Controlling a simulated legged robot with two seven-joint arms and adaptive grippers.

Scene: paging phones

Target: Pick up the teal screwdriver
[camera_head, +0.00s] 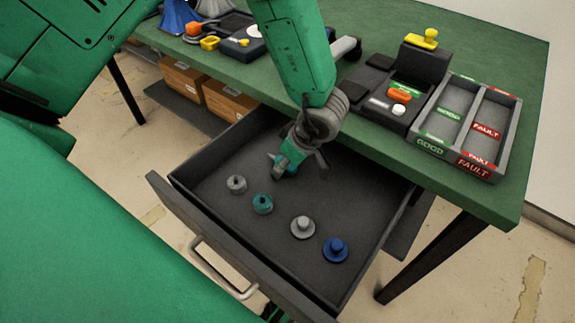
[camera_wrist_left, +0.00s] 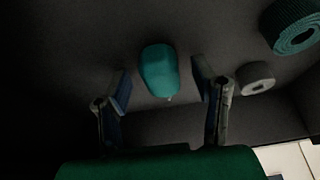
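The open drawer (camera_head: 330,180) under the green table holds the parts. My left gripper (camera_head: 285,165) reaches down into the back of the drawer. In the left wrist view its two fingers (camera_wrist_left: 163,88) are apart, with a rounded teal handle (camera_wrist_left: 158,70) between them. I see gaps between the handle and both fingers. This looks like the teal screwdriver; its shaft is mostly hidden, and in the head view the gripper covers most of it. My right gripper is not in view.
In the drawer lie a grey ring (camera_head: 236,184), a teal ring (camera_head: 263,204), a grey knob (camera_head: 303,228) and a blue knob (camera_head: 335,250). The drawer walls stand close around. On the table (camera_head: 500,45) are a sorting tray (camera_head: 465,125) and a dark fixture (camera_head: 400,85).

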